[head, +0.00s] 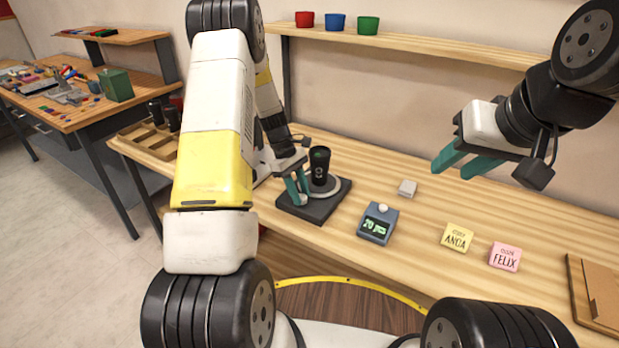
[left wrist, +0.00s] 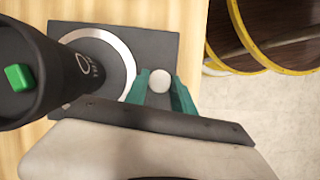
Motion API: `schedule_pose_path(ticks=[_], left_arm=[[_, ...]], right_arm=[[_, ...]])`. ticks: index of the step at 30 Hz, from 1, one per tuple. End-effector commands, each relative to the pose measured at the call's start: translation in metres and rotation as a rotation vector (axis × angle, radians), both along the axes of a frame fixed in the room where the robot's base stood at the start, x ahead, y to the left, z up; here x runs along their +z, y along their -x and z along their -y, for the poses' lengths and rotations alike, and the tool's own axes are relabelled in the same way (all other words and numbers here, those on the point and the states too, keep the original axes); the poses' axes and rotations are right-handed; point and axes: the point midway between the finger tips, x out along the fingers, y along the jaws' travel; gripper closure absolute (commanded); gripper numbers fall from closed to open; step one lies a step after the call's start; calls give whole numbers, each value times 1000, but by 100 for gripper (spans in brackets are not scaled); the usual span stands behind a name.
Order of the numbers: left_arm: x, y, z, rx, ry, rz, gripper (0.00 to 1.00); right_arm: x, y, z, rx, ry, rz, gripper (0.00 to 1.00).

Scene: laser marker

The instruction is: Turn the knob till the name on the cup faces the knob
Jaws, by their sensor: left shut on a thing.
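A black cup (head: 320,167) stands upright on a turntable with a silver ring, on a dark square base (head: 326,211). Something green shows at its top. In the left wrist view the cup (left wrist: 50,72) bears a light round mark with small lettering, on the side towards the knob; the lettering is too small to read. The white knob (left wrist: 159,82) sits at the base's edge. My left gripper (head: 298,190) is shut on the knob, a teal finger on each side. My right gripper (head: 456,165) is open and empty above the bench at the right.
A blue-grey box with a green display (head: 376,223) and a small pale block (head: 407,187) lie right of the base. A yellow note (head: 457,237) and a pink note (head: 504,256) lie further right. Red, blue and green cups stand on the shelf (head: 430,43).

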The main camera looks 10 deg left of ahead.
Motion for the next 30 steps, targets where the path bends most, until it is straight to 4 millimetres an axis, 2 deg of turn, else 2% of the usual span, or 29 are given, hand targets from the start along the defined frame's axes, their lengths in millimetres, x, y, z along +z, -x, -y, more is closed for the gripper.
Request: schedule_pose_path(ticks=[12, 29, 30], left_arm=[[0, -2, 1, -195, -1, 3, 100], [1, -2, 1, -223, 0, 2, 100], [0, -2, 1, -222, 0, 2, 66]], right_arm=[[0, 0, 0, 0, 0, 0, 64], [0, 0, 0, 0, 0, 0, 64], [0, 0, 0, 0, 0, 0, 64]])
